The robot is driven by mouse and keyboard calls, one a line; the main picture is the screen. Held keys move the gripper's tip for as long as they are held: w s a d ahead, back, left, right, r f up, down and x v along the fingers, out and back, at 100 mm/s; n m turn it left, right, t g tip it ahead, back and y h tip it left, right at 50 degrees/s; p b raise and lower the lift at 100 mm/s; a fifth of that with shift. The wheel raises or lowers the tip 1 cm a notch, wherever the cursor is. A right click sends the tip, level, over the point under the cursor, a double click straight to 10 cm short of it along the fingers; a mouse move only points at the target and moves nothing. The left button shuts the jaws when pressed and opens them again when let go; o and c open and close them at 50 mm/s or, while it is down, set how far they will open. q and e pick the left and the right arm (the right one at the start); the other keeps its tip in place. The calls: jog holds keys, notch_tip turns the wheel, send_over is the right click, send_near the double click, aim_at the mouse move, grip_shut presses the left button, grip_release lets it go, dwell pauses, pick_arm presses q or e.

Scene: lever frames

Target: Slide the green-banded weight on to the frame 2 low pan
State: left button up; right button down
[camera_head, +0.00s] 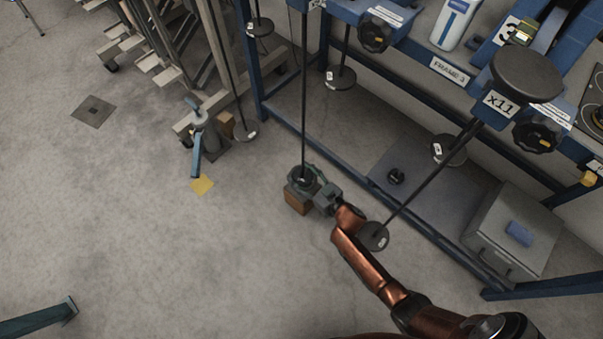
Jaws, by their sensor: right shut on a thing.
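My right gripper (313,190) reaches in from the lower right and is shut on a small dark weight (301,179) at the foot of a long thin rod (304,95). The low pan at that rod's foot is hidden or too small to tell from the weight. A brown block (297,204) is just below the gripper. I cannot read a frame 2 label. My left gripper is not in view.
A dark round pan (373,237) on a slanted rod hangs close beside my right arm. A blue rack (275,117) carries a FRAME 3 label (450,70). A grey case (512,228) stands at right. Open floor (150,245) lies to the left.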

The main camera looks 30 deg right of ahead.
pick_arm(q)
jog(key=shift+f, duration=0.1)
pick_arm(e)
jog(key=shift+w+d+r, duration=0.2)
jog(key=shift+w+d, duration=0.35)
dwell(0.5)
jog(key=shift+a, duration=0.1)
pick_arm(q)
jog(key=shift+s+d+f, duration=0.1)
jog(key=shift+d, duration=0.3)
pick_arm(e)
jog(key=shift+f, duration=0.15)
jog(key=shift+f, duration=0.1)
